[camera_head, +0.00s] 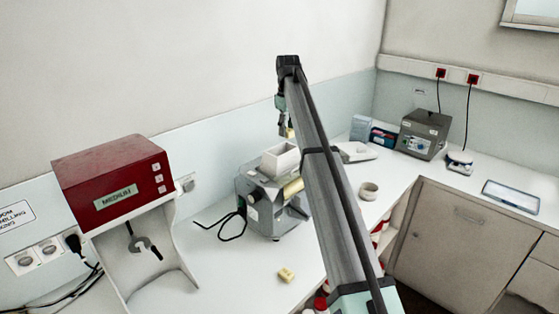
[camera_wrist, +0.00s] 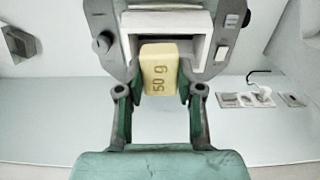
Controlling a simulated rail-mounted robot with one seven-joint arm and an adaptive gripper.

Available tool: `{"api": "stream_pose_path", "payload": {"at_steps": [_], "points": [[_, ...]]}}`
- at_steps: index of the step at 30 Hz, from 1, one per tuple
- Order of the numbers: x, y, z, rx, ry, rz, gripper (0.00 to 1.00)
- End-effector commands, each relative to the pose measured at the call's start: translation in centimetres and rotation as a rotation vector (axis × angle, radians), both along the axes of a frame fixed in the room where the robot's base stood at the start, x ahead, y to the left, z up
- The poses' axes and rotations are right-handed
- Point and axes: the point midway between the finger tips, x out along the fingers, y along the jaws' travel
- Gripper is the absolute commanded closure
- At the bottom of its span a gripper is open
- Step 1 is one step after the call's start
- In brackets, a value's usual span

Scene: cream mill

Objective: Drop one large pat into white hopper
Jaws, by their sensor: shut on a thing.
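My gripper (camera_head: 287,127) is shut on a pale yellow pat marked "50 g" (camera_wrist: 159,72). In the wrist view the pat stands out between the green fingers (camera_wrist: 159,98) and overlaps the white hopper's opening. The white hopper (camera_head: 281,160) is a square box on top of the grey mill (camera_head: 268,211); in the wrist view its white rim (camera_wrist: 166,20) shows beyond the pat. In the head view my gripper is above the hopper with a gap between. Another yellow pat (camera_head: 286,275) lies on the counter in front of the mill. My arm hides part of the mill's right side.
A red machine labelled "MEDIUM" (camera_head: 116,181) stands at the left. The counter's front middle is mostly clear.

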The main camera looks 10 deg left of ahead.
Motion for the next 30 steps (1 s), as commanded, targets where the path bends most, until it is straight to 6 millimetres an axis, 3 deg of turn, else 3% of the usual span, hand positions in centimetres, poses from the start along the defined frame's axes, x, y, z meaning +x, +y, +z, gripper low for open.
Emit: {"api": "stream_pose_path", "payload": {"at_steps": [11, 12, 14, 15, 25, 30], "points": [[0.0, 0.0, -0.8, 0.000, -0.001, 0.000, 0.98], [0.0, 0.0, -0.8, 0.000, -0.001, 0.000, 0.60], [0.0, 0.0, -0.8, 0.000, -0.001, 0.000, 0.39], [0.0, 0.0, -0.8, 0.000, -0.001, 0.000, 0.34], [0.0, 0.0, -0.7, 0.000, -0.001, 0.000, 0.34], [0.1, 0.0, 0.4, 0.000, -0.001, 0.000, 0.34]]}}
